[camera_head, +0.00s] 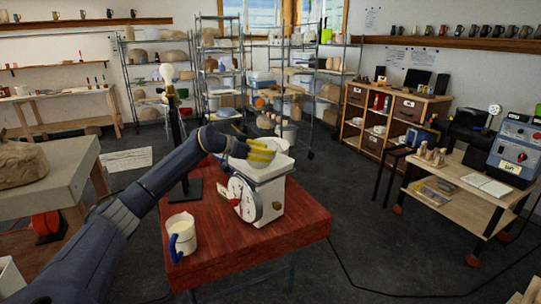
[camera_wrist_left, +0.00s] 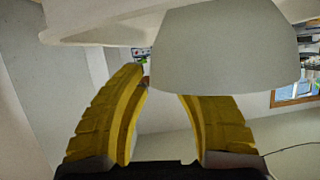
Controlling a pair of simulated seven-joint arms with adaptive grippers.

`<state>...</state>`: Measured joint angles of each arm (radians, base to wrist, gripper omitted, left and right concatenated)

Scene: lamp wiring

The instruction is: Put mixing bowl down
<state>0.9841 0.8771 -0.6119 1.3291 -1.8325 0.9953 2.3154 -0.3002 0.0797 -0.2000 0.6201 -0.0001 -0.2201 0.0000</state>
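The pale mixing bowl (camera_head: 272,145) is at the top of the white dial scale (camera_head: 270,190) on the red table, partly hidden by my left gripper (camera_head: 258,154). I cannot tell whether it touches the scale. In the left wrist view the bowl (camera_wrist_left: 228,45) is large and grey-white, its wide edge towards my fingers. The yellow fingers of the left gripper (camera_wrist_left: 165,85) stand apart at that edge; the bowl covers the right-hand fingertip. Whether they press on the bowl is unclear. My right gripper is not in view.
A white jug with a blue handle (camera_head: 182,236) stands at the front left of the red table (camera_head: 220,262). A dark stand with a bulb (camera_head: 170,85) is behind my left arm. The table's right front is clear. Shelves (camera_head: 220,75) stand behind.

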